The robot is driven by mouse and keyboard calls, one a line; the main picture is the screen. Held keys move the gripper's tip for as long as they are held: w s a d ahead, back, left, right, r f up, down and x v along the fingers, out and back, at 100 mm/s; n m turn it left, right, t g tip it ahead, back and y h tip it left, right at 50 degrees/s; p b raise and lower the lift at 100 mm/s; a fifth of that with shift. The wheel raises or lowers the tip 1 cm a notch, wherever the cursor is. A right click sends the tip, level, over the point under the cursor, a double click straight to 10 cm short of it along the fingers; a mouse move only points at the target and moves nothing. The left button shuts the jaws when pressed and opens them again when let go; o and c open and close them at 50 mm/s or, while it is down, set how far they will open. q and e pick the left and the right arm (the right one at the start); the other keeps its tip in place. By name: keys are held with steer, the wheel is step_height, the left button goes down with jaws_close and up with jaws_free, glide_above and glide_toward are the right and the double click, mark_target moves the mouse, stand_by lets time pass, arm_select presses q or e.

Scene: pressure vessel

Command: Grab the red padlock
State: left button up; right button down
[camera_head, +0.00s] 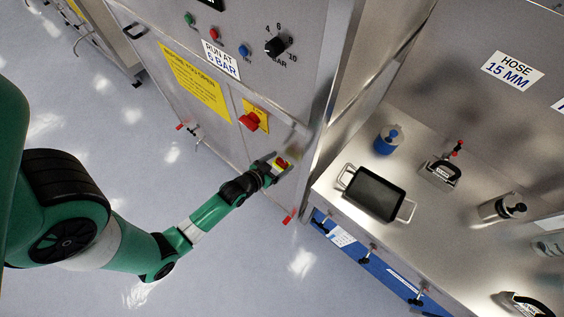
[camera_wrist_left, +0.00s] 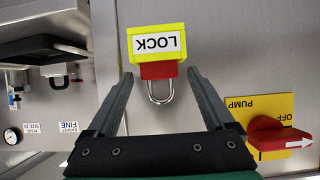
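The red padlock (camera_wrist_left: 159,71) hangs upside down in the left wrist view, its silver shackle toward my gripper. Its body meets a yellow holder (camera_wrist_left: 156,42) labelled LOCK on the steel cabinet front. My left gripper (camera_wrist_left: 159,78) is open, with one finger on each side of the padlock and a gap to each. In the head view my left gripper (camera_head: 272,167) reaches the cabinet at the small red padlock (camera_head: 282,162) and its yellow holder (camera_head: 287,166). Contact at that spot is too small to tell. My right gripper is not in view.
A red pump switch (camera_wrist_left: 278,137) on a yellow plate sits beside the padlock; it also shows in the head view (camera_head: 249,121).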

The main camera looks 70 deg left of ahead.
arm_select(q)
jaws_close()
steer(key=shift+r, duration=0.1)
steer(key=shift+r, duration=0.6)
steer(key=r, duration=0.1)
steer(key=r+p, duration=0.1)
steer(key=shift+s+d+r, duration=0.1)
steer(key=shift+d+r, duration=0.2)
steer(key=shift+r, duration=0.05)
steer(key=s+d+r+p, duration=0.5)
steer(key=d+r, duration=0.4)
steer(key=d, duration=0.3)
steer(key=shift+s+d+p, duration=0.15)
steer(key=shift+s+p, duration=0.05)
steer(key=shift+p, duration=0.7)
